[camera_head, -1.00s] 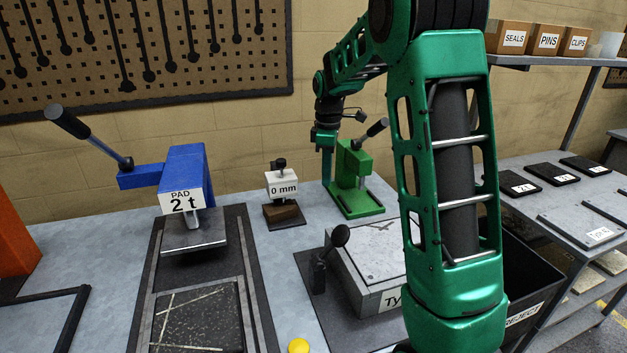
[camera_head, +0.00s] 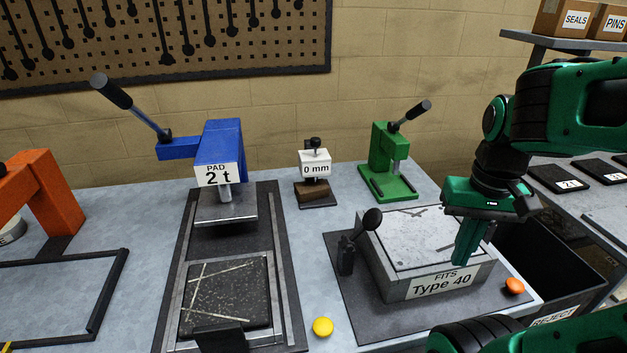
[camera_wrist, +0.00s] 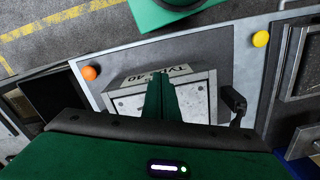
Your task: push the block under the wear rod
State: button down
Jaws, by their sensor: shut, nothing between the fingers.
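A grey block (camera_head: 400,288) labelled "FITS Type 40" sits on a dark mat, with a scratched pale plate on top; it also shows in the wrist view (camera_wrist: 125,104). My gripper (camera_head: 465,262) is shut and empty, fingers pointing down at the block's right part. In the wrist view the fingers (camera_wrist: 160,82) overlap its labelled edge; I cannot tell whether they touch. A white gauge (camera_head: 314,163) reading "0 mm" stands at the back over a brown block (camera_head: 315,195). No part is labelled wear rod, so I cannot be sure which it is.
A blue press (camera_head: 218,145) marked "PAD 2 t" stands over a rail frame holding a dark plate (camera_head: 225,295). A green press (camera_head: 385,165) stands at the back. A black lever (camera_head: 346,255) rises beside the grey block. Yellow (camera_head: 323,327) and orange (camera_head: 514,286) buttons are near the front.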

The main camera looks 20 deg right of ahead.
aim_at(308, 191)
jog(key=z, duration=0.75)
jog(key=k, duration=1)
jog(key=u, duration=1)
jog(key=i, duration=1)
